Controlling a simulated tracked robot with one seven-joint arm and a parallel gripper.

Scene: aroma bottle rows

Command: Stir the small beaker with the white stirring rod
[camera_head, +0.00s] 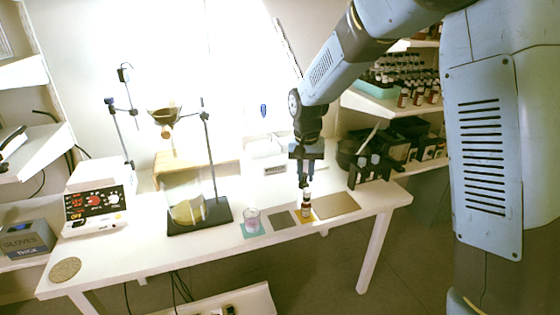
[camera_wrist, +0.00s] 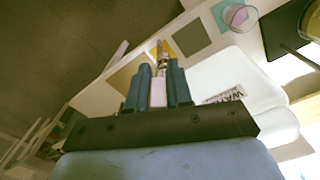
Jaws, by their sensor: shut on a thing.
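The small beaker (camera_head: 252,219) is clear glass with pinkish-purple liquid. It stands on a teal mat at the table's front and also shows at the top of the wrist view (camera_wrist: 236,14). My gripper (camera_head: 305,178) points down to the right of the beaker, shut on a small brown bottle (camera_head: 306,206) with a white top and pale label. The bottle is at a yellow mat; I cannot tell whether it touches it. A pale slim rod (camera_head: 371,136), possibly the white stirring rod, leans at the right by a dark rack; a pale stick also shows in the wrist view (camera_wrist: 117,54).
A grey mat (camera_head: 284,220) lies between beaker and bottle, and a brown mat (camera_head: 336,206) to the bottle's right. A stand with glassware (camera_head: 205,160) rises left of the beaker. A control box (camera_head: 95,205) is farther left. Shelves with several bottles (camera_head: 405,97) stand right.

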